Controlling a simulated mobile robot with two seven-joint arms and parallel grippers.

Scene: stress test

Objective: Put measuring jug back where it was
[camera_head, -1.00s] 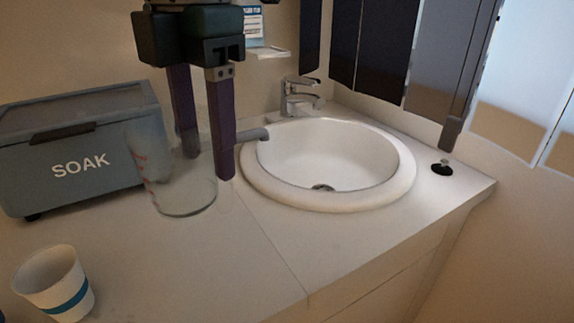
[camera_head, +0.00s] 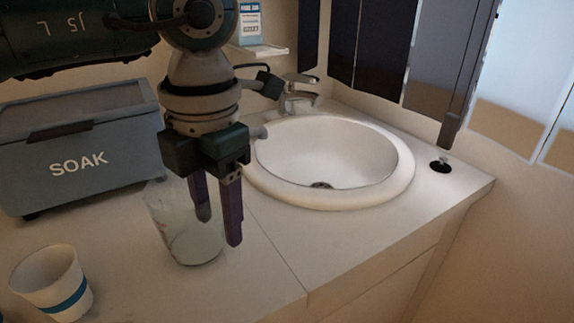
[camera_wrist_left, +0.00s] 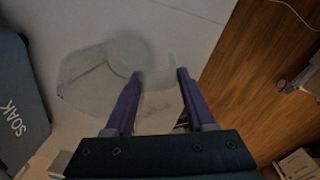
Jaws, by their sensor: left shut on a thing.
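The measuring jug (camera_head: 182,243) is clear, with faint red marks on its side. In the head view it is upright over the counter between the SOAK box and the sink; I cannot tell whether its base touches the counter. My left gripper (camera_head: 219,231) points down at the jug's right side, shut on it, with its two purple fingers apart. The fingers and wrist hide part of the jug. In the left wrist view the jug (camera_wrist_left: 92,78) is a faint outline left of the fingers (camera_wrist_left: 160,74). My right gripper is not in view.
A grey SOAK box (camera_head: 90,180) stands behind the jug on the left. A white cup with a blue band (camera_head: 52,287) is at the front left. The round sink (camera_head: 385,190) and tap (camera_head: 300,95) are to the right. The front middle counter (camera_head: 255,275) is clear.

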